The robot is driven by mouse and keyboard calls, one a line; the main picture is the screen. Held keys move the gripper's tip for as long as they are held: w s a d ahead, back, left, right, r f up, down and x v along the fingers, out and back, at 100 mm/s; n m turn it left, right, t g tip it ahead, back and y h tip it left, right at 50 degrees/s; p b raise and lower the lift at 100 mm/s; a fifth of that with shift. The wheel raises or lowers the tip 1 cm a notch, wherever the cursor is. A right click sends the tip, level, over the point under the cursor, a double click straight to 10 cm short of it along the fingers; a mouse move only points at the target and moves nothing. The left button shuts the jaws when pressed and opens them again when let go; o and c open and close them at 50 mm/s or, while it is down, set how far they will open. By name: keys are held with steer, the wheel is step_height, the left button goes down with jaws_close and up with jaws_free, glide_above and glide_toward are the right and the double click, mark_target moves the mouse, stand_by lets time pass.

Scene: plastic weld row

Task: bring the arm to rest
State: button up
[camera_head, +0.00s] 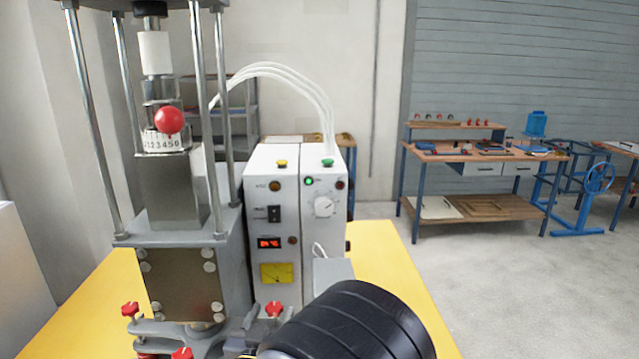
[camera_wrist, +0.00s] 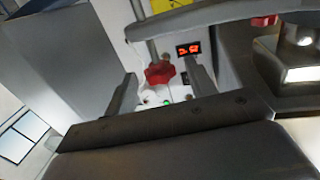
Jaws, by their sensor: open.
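My gripper (camera_wrist: 160,75) shows in the wrist view with its two grey fingers spread apart. A red star-shaped knob (camera_wrist: 159,72) appears between the fingers in the picture; I see no contact, and I cannot tell how far beyond the fingertips it lies. Nothing is held. In the head view a black ribbed part of my arm rises at the bottom centre, in front of the machine's base, and hides part of the yellow table. My gripper's fingers are not clearly visible there.
A press machine (camera_head: 180,190) with steel columns stands on a yellow table (camera_head: 390,265). Its white control box (camera_head: 273,215) has a lit red display. Red knobs (camera_head: 274,308) stick out near my arm. A workbench (camera_head: 480,152) stands far right; the floor before it is clear.

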steer(key=shift+w+d, duration=0.25)
steer(key=shift+w, duration=1)
steer(key=shift+s+n+y, duration=0.1)
steer(key=shift+n+y, duration=0.2)
steer(key=shift+y, duration=0.2)
steer(key=shift+a, duration=0.1)
